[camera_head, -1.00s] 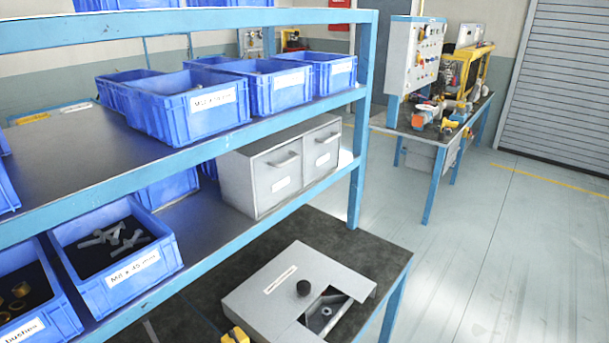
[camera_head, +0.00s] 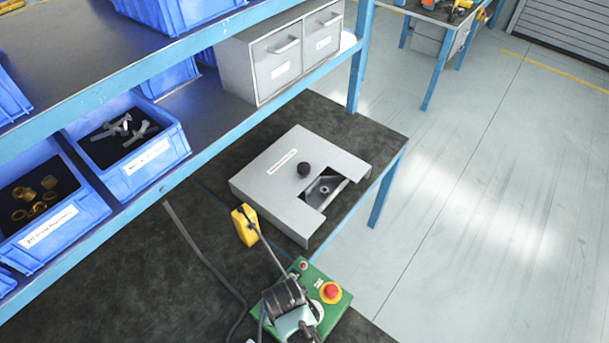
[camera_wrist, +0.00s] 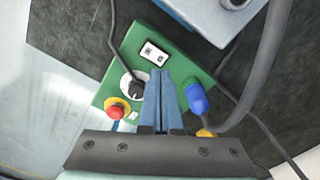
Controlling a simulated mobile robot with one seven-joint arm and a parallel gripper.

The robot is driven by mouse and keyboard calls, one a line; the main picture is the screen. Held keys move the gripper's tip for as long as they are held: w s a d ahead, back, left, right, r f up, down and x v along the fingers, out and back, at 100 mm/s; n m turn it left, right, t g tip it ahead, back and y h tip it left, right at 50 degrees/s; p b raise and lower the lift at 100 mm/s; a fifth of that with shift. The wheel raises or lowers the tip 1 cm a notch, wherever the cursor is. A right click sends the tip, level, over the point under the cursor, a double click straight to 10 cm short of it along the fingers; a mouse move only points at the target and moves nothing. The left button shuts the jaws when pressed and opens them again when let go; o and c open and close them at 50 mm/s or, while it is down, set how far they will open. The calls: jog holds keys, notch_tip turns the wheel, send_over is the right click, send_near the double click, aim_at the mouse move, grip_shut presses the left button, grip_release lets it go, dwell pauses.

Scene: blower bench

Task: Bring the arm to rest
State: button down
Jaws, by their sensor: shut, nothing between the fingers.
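My gripper (camera_wrist: 160,75) shows in the wrist view. Its two narrow blue fingers are together with nothing held, pointing over a green control panel (camera_wrist: 137,62). The panel has a red button (camera_wrist: 115,111) on a yellow base, a white switch plate, a white round part with a black cable, and a blue plug (camera_wrist: 196,100) right of the fingers. In the head view the green panel (camera_head: 336,303) lies at bottom centre on the dark bench (camera_head: 130,255). Dark and pale-teal parts cover its left side there; I cannot tell if they are my gripper. Contact with the panel cannot be told.
A grey housing (camera_head: 280,175) with a black knob stands behind the panel, a yellow block (camera_head: 245,225) against it. Cables cross the bench. A blue shelf rack with bins (camera_head: 130,145) and a drawer cabinet (camera_head: 280,50) borders the left and back. Open floor (camera_head: 470,190) lies right.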

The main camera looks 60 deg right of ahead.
jog(key=shift+r+p, duration=0.4)
jog(key=shift+r, duration=0.3)
